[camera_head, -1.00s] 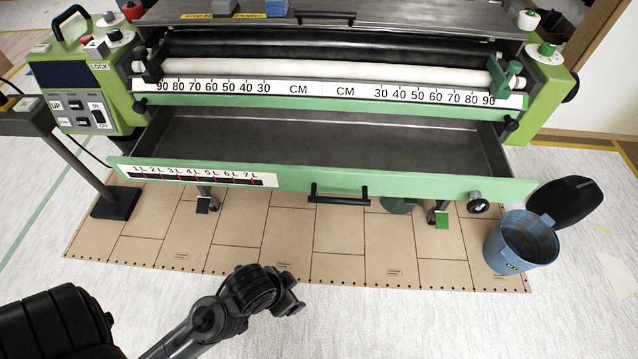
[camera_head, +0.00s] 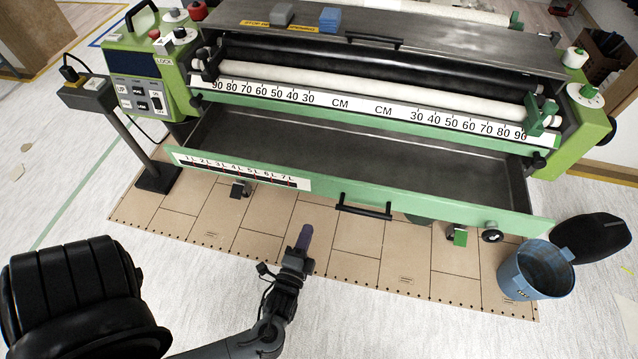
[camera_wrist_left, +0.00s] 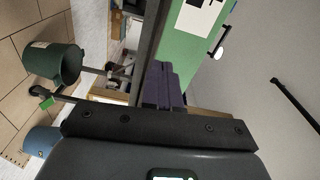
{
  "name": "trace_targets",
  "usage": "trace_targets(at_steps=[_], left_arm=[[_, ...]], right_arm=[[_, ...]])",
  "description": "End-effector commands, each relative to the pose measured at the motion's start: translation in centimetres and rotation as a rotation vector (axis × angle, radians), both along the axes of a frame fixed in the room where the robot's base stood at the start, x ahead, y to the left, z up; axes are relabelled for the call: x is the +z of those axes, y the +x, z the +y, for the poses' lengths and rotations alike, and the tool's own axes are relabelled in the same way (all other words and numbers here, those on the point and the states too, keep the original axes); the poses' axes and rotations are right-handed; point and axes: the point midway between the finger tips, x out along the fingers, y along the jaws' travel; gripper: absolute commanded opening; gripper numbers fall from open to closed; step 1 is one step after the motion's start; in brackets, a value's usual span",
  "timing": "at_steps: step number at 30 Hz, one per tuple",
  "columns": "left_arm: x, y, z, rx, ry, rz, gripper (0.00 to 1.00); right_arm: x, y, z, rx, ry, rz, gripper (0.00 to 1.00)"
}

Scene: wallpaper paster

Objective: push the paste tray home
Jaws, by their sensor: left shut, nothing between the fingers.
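The paste tray (camera_head: 450,209) is pulled out from the front of the green wallpaper paster. Its inside looks empty, and its green front panel has a scale label (camera_head: 235,172) and a black handle (camera_head: 363,207). My left gripper (camera_head: 304,238) is in front of the tray, lower than the handle and to its left in the head view, apart from it. Its purple fingers are shut and empty. The fingers also show in the left wrist view (camera_wrist_left: 162,85), beside a green panel. My right gripper is not in view.
A blue bucket (camera_head: 535,270) stands at the tray's right front, with a black lid-like piece (camera_head: 592,238) beside it. A dark stand (camera_head: 155,177) is at the left. A green bucket (camera_wrist_left: 52,62) shows in the left wrist view. Brown floor boards (camera_head: 350,268) in front are mostly clear.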

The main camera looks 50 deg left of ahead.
Motion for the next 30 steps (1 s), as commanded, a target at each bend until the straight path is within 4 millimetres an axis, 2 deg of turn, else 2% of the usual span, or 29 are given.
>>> trace_targets(at_steps=[1,4,9,14,20,30], left_arm=[[2.5,-1.2,-0.7,0.030,0.070,0.011,0.00],[3.2,-2.6,-1.9,0.064,0.114,0.032,0.00],[4.3,-2.9,-3.6,0.064,0.085,0.061,0.00],[5.0,-2.6,-3.7,0.067,0.077,0.057,0.00],[5.0,-1.1,-2.5,0.067,0.078,0.054,0.00],[5.0,3.6,1.2,0.066,0.078,0.053,0.00]], right_arm=[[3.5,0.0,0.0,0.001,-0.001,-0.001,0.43],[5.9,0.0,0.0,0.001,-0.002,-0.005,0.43],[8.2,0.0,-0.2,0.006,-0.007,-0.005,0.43],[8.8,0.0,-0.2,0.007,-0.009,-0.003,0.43],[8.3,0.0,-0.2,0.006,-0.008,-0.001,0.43],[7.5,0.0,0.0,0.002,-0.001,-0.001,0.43]])
